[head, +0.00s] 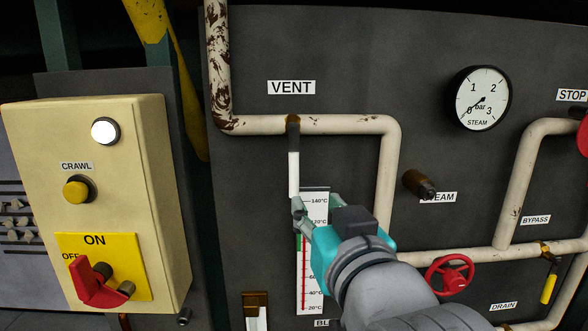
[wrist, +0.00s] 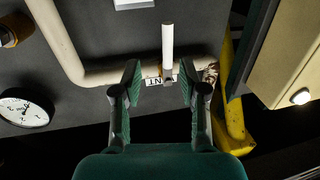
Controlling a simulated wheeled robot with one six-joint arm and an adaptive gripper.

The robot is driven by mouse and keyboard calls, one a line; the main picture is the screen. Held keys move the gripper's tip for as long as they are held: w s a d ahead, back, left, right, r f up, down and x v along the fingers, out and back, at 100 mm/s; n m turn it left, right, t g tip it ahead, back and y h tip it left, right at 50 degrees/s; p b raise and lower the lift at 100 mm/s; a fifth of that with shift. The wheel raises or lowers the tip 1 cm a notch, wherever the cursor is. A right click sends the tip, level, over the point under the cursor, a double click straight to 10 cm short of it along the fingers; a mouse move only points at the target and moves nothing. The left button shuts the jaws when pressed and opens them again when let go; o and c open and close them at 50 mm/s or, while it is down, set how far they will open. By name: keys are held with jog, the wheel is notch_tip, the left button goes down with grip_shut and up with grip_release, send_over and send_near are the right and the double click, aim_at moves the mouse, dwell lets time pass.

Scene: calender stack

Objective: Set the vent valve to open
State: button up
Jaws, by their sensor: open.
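The vent valve is a brass-brown body (head: 293,122) on the beige pipe, under the VENT label (head: 291,87). Its white lever (head: 293,172) hangs straight down, across the horizontal pipe. My gripper (head: 315,208) is at the lever's lower end, slightly right, in front of the thermometer. In the wrist view, turned upside down, my gripper (wrist: 160,72) is open and empty. The white lever (wrist: 167,40) shows between the two fingers' lines, apart from both. The VENT label is partly hidden behind the lever and a finger there.
A thermometer scale (head: 312,280) is partly behind my gripper. A brown-handled STEAM valve (head: 420,185), a red handwheel (head: 449,275) and a steam gauge (head: 480,98) are to the right. A cream control box (head: 140,200) with a red switch stands left. A yellow post (wrist: 232,110) is near.

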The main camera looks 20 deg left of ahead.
aim_at(295, 170)
jog(key=w+a, duration=0.2)
jog(key=w+a+r, duration=0.1)
jog(key=w+a, duration=0.1)
jog(key=w, duration=0.1)
jog(key=w+a+r, duration=0.1)
jog(key=w+a, duration=0.1)
jog(key=w, duration=0.1)
jog(key=shift+w+a+r, duration=0.1)
jog(key=shift+w+r, duration=0.1)
dwell(0.3)
grip_shut()
